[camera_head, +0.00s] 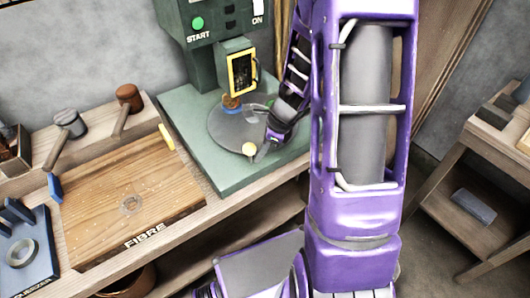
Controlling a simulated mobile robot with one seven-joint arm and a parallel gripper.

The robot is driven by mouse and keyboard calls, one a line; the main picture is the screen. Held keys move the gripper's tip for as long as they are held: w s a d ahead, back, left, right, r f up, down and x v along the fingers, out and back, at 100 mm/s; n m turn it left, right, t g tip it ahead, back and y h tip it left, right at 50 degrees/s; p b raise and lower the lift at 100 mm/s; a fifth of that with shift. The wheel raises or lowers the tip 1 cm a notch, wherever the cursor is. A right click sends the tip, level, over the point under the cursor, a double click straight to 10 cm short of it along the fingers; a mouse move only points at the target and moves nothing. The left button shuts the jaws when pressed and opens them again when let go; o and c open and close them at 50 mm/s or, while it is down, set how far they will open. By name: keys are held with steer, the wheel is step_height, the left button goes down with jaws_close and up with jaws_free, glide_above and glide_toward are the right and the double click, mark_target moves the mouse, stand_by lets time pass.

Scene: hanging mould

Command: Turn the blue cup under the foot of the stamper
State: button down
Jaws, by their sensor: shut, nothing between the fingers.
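The stamper is a green machine (200,70) on a green base plate at the back, with START and ON labels. Its head has a yellow-framed dark window (242,72). Below the head is a round grey turntable (228,128). A small brownish-orange piece (231,103) sits on it under the head; I cannot make out a clearly blue cup there. A pale yellow knob (249,149) is at the turntable's near edge. My gripper (261,154) is shut and empty, pointing down beside the knob; I cannot tell whether they touch. My wrist hides the turntable's right side.
A wooden tray labelled FIBRE (110,220) is left of the stamper, with mallets (70,123) behind it. A blue tray with a ring (22,253) is at the lower left. A wooden shelf unit (490,180) stands at the right. My purple arm covers the middle right.

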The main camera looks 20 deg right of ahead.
mark_target(245, 148)
steer(key=a, duration=0.1)
steer(key=w+a+m, duration=0.1)
steer(key=a, duration=0.1)
steer(key=a+m+p, duration=0.1)
steer(key=shift+w+a+r+t, duration=0.1)
steer(key=shift+w+a+t, duration=0.15)
steer(key=shift+t, duration=0.15)
steer(key=shift+w+a+m+h, duration=0.3)
steer(key=shift+a+m, duration=0.15)
steer(key=shift+m, duration=0.15)
steer(key=shift+d, duration=0.1)
